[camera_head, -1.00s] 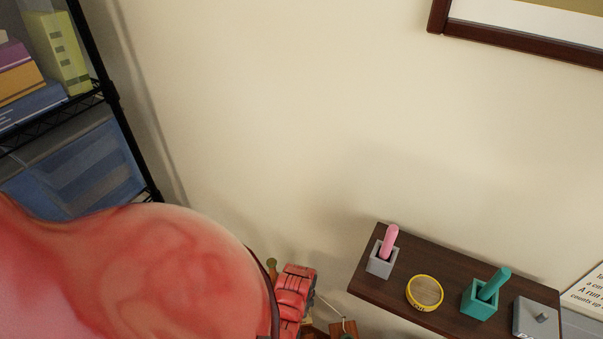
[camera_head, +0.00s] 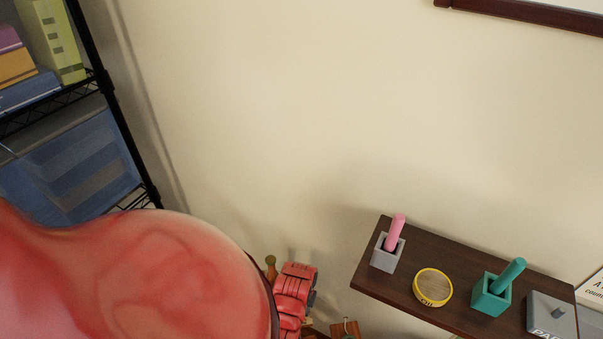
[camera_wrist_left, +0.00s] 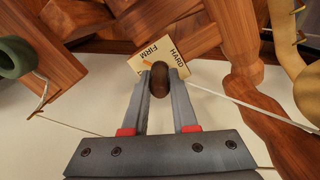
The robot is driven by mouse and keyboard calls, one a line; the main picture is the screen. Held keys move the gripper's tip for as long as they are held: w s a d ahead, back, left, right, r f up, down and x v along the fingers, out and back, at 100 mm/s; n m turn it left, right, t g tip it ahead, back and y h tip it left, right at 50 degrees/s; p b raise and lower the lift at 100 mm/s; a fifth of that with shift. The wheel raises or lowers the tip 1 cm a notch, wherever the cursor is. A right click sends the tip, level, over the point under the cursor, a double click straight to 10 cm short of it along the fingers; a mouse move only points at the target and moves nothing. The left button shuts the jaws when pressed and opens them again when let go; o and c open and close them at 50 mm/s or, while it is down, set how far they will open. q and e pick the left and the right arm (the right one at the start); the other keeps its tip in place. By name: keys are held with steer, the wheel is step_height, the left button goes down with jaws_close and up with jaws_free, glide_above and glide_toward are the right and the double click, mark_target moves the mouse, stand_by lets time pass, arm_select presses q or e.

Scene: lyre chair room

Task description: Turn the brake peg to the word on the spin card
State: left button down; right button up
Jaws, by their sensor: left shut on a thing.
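In the left wrist view my left gripper (camera_wrist_left: 161,70) is shut on a dark brown rounded peg (camera_wrist_left: 160,82), with a grey finger on each side. A small cream card (camera_wrist_left: 178,57) lies just beyond the peg, with FIRM to the left and HARD to the right. A small orange mark shows beside the peg, on the FIRM side. Part of the card is hidden by the peg and fingers. The card at the right edge of the head view (camera_head: 594,290) is cut off; I cannot tell whether it is the spin card. My right gripper is not in view.
Wooden beams (camera_wrist_left: 130,25) surround the peg, and a thin white cord (camera_wrist_left: 240,102) runs on the right. In the head view a dark wall shelf (camera_head: 410,293) holds a pink peg, yellow disc, teal peg and grey block. A large red rounded shape (camera_head: 150,270) blocks the lower left.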

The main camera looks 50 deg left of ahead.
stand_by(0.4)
arm_select(q)
steer(key=c, duration=0.7)
jaws_free()
steer(key=shift+r, duration=0.1)
steer(key=shift+w+r+b, duration=0.1)
steer(key=shift+r+b, duration=0.2)
steer(key=shift+r, duration=0.35)
step_height(320, 180, up, 4)
steer(key=shift+r+b, duration=0.25)
steer(key=shift+b, duration=0.35)
step_height(320, 180, up, 12)
steer(key=p, duration=1.1)
steer(key=shift+f, duration=0.25)
